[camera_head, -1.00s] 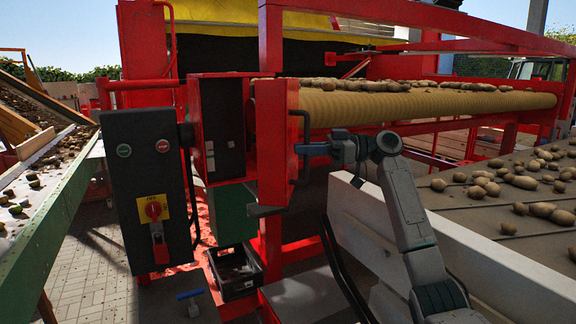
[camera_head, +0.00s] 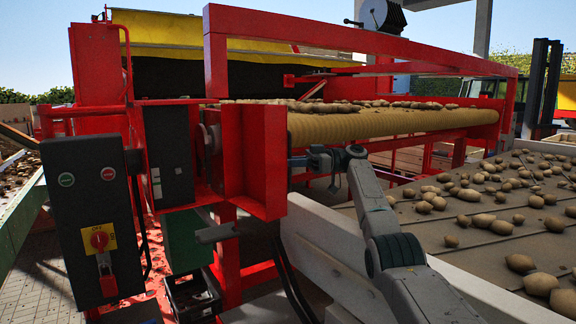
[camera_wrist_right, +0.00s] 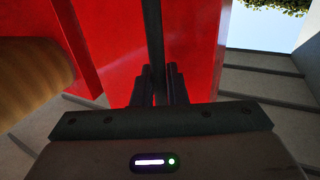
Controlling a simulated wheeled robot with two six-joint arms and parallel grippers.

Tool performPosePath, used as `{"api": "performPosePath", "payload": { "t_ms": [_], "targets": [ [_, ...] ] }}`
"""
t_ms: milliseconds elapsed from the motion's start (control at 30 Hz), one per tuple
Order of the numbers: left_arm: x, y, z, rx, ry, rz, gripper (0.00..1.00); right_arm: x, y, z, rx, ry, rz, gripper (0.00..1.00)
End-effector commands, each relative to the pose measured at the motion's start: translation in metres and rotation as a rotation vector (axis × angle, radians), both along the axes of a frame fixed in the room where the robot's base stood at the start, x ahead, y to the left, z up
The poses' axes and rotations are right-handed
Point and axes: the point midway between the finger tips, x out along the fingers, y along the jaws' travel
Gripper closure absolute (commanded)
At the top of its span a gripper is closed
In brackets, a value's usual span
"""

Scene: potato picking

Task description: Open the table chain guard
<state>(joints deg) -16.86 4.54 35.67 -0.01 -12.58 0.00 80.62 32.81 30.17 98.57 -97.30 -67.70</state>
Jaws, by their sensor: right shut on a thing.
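The chain guard (camera_head: 268,150) is a red panel at the near end of the conveyor roller, standing out from the dark housing behind it. Its upright black handle (camera_wrist_right: 153,35) shows in the right wrist view in front of the red surface. My right gripper (camera_wrist_right: 155,80) is shut around this handle. In the head view the right gripper (camera_head: 297,163) is at the guard's right edge, and the handle is mostly hidden there.
A dark control box (camera_head: 95,220) with a red switch stands at the left. A ribbed yellow roller (camera_head: 390,123) runs behind my right arm. A pale rail (camera_head: 340,260) and a potato-covered belt (camera_head: 420,228) lie at the right.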

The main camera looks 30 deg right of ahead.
Motion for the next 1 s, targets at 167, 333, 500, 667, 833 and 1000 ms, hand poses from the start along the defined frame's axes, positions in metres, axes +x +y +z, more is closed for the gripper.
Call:
{"api": "performPosePath", "payload": {
  "t_ms": [167, 333, 500, 667, 833, 1000],
  "targets": [
    [0.001, -0.002, -0.003, -0.002, -0.002, 0.001, 0.37, 0.002, 0.000, -0.002, 0.001, 0.004, 0.000, 1.00],
    [-0.003, -0.002, -0.004, -0.002, 0.004, 0.001, 0.37, 0.003, 0.000, -0.002, 0.000, 0.004, -0.001, 1.00],
    [-0.009, 0.000, -0.004, 0.000, 0.011, 0.000, 0.37, 0.003, 0.000, -0.002, -0.001, 0.004, -0.002, 1.00],
    [-0.009, 0.001, -0.004, 0.001, 0.012, 0.000, 0.37, 0.003, 0.000, -0.001, -0.001, 0.004, -0.003, 1.00],
    [-0.009, 0.002, -0.004, 0.001, 0.012, 0.000, 0.37, 0.003, 0.000, -0.001, -0.001, 0.004, -0.002, 0.70],
    [-0.008, 0.002, -0.003, 0.001, 0.011, 0.000, 0.37, 0.003, 0.000, -0.001, -0.001, 0.004, -0.001, 0.70]
  ]
}}
